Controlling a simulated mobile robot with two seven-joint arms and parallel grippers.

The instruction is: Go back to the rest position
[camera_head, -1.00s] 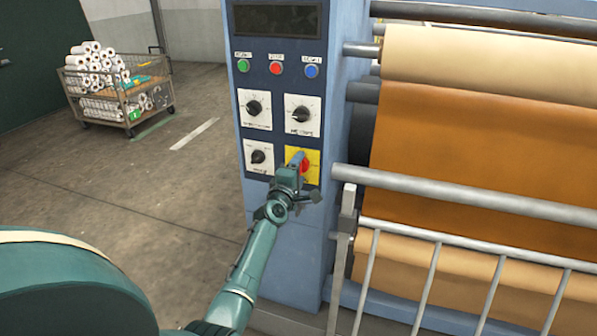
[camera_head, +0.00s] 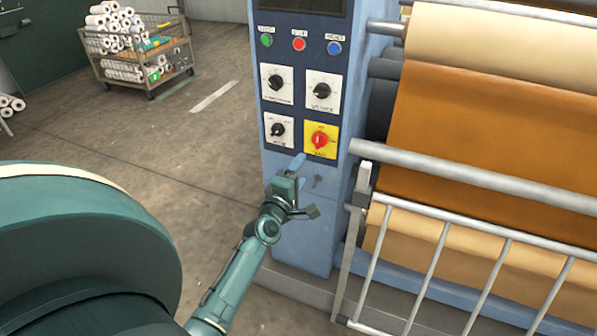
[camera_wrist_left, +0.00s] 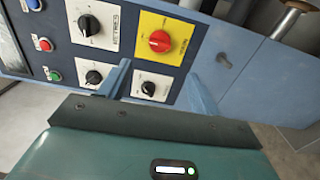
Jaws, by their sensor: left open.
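My left gripper (camera_head: 305,188) is open and empty, in front of the blue control column (camera_head: 305,225), below the red rotary switch (camera_head: 319,140) on its yellow plate. In the left wrist view the two blue fingers of the left gripper (camera_wrist_left: 160,88) stand apart with nothing between them. The red switch (camera_wrist_left: 160,41) shows there beyond the fingers, clear of them. My right gripper is in neither view.
Black knobs (camera_head: 322,90) and green, red and blue buttons (camera_head: 299,44) sit higher on the panel. Rollers with brown sheet (camera_head: 480,130) and a grey rail guard (camera_head: 450,250) stand at right. A wire cart (camera_head: 140,62) stands back left. Floor between is clear.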

